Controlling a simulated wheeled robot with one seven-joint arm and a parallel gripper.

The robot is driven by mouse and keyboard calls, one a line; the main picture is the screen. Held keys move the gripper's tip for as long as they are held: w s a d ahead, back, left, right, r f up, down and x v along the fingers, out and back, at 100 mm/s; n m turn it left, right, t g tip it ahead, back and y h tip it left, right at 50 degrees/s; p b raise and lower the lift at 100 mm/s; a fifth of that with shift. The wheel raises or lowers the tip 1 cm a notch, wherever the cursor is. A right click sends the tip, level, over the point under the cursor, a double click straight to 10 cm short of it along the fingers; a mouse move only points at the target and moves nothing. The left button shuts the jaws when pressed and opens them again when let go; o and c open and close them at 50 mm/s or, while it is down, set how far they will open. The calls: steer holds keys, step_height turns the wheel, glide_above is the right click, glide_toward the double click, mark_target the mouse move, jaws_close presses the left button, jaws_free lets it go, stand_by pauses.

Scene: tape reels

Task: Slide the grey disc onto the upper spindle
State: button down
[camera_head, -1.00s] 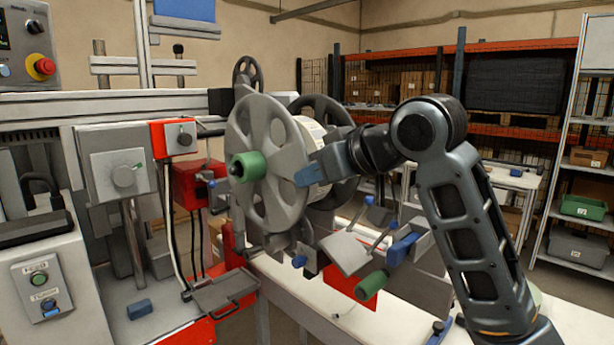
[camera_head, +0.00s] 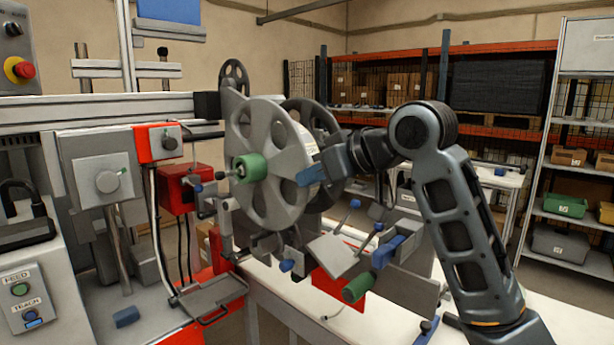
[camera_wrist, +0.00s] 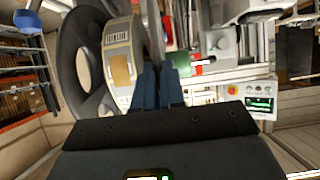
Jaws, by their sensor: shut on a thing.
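The grey disc (camera_head: 282,198) is a large upright wheel with round cut-outs and a green hub (camera_head: 250,168) at its centre. My gripper (camera_head: 310,176) is shut on its right rim with blue fingertips. The disc stands in front of a pale labelled roll (camera_head: 304,137) backed by a black reel (camera_head: 328,128). The upper spindle is not clearly visible; the disc and roll hide that area, so I cannot tell whether the hub is around it. In the wrist view, my blue fingers (camera_wrist: 158,82) lie beside the roll (camera_wrist: 122,63) and black reel (camera_wrist: 72,45).
A lower green knob (camera_head: 357,287) and a grey plate (camera_head: 332,254) lie below the disc. A red box (camera_head: 180,188) and a grey control box (camera_head: 100,178) stand left. A white table (camera_head: 315,312) runs below; shelves (camera_head: 585,225) stand at the right.

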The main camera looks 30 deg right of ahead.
steer(key=shift+d+r, duration=0.1)
stand_by(0.3)
steer(key=shift+w+d, duration=0.15)
steer(key=shift+d, duration=0.25)
steer(key=c, duration=1.1)
jaws_free()
steer(key=shift+c, duration=0.2)
steer(key=b+v, duration=0.1)
steer(key=v, duration=0.6)
steer(key=shift+s, duration=0.35)
steer(key=shift+d+r, duration=0.1)
steer(key=shift+d, duration=0.05)
